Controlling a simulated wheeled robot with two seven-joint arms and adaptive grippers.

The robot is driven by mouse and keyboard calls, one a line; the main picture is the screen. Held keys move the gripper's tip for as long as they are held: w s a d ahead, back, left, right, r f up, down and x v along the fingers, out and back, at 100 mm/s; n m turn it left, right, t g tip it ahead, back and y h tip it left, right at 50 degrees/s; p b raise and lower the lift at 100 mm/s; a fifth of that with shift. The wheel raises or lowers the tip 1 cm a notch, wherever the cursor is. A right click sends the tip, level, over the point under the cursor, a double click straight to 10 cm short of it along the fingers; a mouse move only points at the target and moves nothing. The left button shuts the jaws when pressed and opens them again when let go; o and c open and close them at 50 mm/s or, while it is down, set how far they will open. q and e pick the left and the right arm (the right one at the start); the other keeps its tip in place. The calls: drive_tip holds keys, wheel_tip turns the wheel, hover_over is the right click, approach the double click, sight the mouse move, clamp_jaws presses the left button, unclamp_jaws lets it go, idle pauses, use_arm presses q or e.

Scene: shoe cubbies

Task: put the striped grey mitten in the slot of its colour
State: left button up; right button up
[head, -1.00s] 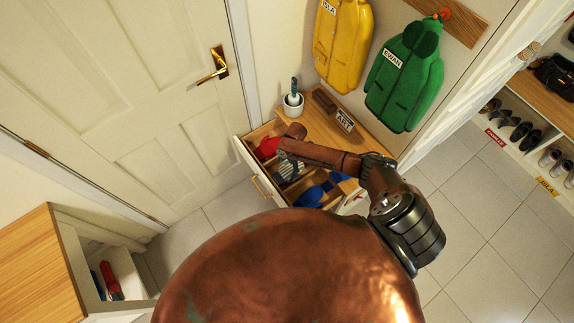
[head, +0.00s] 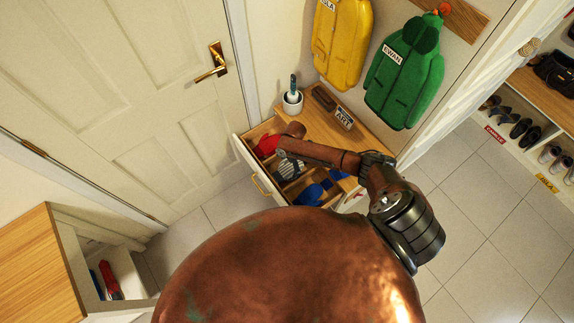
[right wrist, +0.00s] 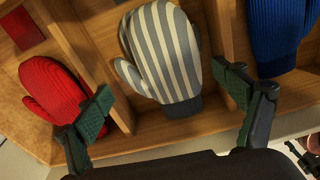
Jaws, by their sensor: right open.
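The striped grey mitten (right wrist: 165,55), grey and cream with a dark cuff, lies in the middle compartment of the open wooden drawer, its thumb by the left divider. It also shows partly behind my arm in the head view (head: 290,168). My right gripper (right wrist: 170,108) is open, with its green-padded fingers apart on either side of the mitten's cuff end, not closed on it. A red mitten (right wrist: 56,90) lies in the compartment to the left, which has a red patch (right wrist: 22,28). A blue mitten (right wrist: 278,35) lies to the right. No colour patch shows in the middle compartment.
Yellow (head: 341,42) and green (head: 404,75) coats hang behind. A door (head: 120,95) stands left. Wooden dividers flank the mitten.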

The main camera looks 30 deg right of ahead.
drive_tip(key=shift+r, duration=0.1)
wheel_tip(320, 180, up, 12)
drive_tip(key=d, duration=0.1)
drive_tip(key=shift+d, duration=0.25)
idle(0.6)
